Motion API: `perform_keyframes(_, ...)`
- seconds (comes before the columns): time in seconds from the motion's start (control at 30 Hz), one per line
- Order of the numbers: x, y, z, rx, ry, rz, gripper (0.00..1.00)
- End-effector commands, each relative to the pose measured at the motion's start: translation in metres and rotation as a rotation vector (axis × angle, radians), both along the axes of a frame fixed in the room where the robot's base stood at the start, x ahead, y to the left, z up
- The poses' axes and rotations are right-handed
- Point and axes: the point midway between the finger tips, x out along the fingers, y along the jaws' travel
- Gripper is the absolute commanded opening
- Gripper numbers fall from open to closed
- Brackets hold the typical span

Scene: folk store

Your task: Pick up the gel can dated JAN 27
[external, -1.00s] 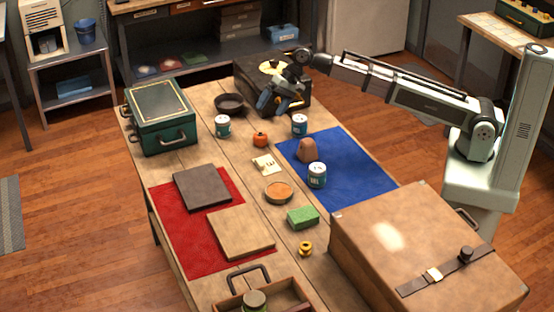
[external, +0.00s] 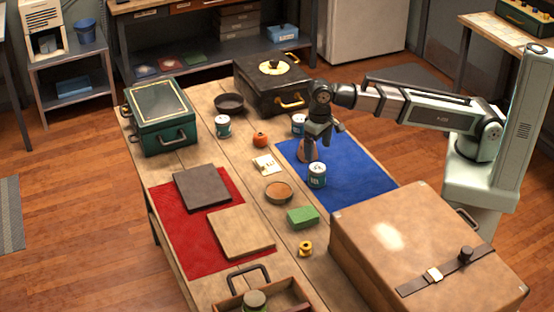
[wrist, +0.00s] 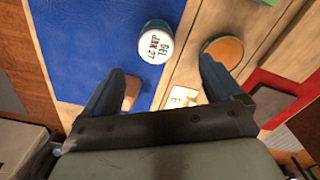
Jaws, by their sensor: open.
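The gel can (external: 317,175) is a small white and teal can standing upright at the edge of the blue mat (external: 360,185). In the wrist view the lid of this can (wrist: 155,42) reads GEL JAN 27. My gripper (external: 322,140) is open and empty, pointing down above the mat, behind and above this can. In the wrist view the can lies beyond the gap between my fingers (wrist: 160,85), not between them. Two similar cans stand farther back, one (external: 223,126) on bare wood and one (external: 299,121) partly hidden by my gripper; their lid dates are unreadable.
A brown rounded object (wrist: 131,92) is close by my left finger in the wrist view. A round wooden dish (external: 279,191), a green block (external: 303,217) and a card (external: 266,165) lie nearby. A large brown case (external: 400,240) stands at the front right.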

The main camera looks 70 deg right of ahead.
Motion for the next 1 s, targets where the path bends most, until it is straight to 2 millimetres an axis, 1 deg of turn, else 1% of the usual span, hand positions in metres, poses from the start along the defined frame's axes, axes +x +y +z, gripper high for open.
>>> perform_keyframes(0.1,-0.001,-0.001,-0.017,0.0,0.001,-0.001,0.93)
perform_keyframes(0.43,0.0,-0.001,-0.061,0.001,0.001,-0.001,0.93)
perform_keyframes(0.6,0.0,-0.001,-0.072,0.003,-0.001,-0.001,0.93)
perform_keyframes(0.87,0.0,-0.002,-0.08,0.002,0.0,-0.001,0.93)
perform_keyframes(1.0,-0.002,-0.004,-0.091,0.003,-0.001,-0.001,0.93)
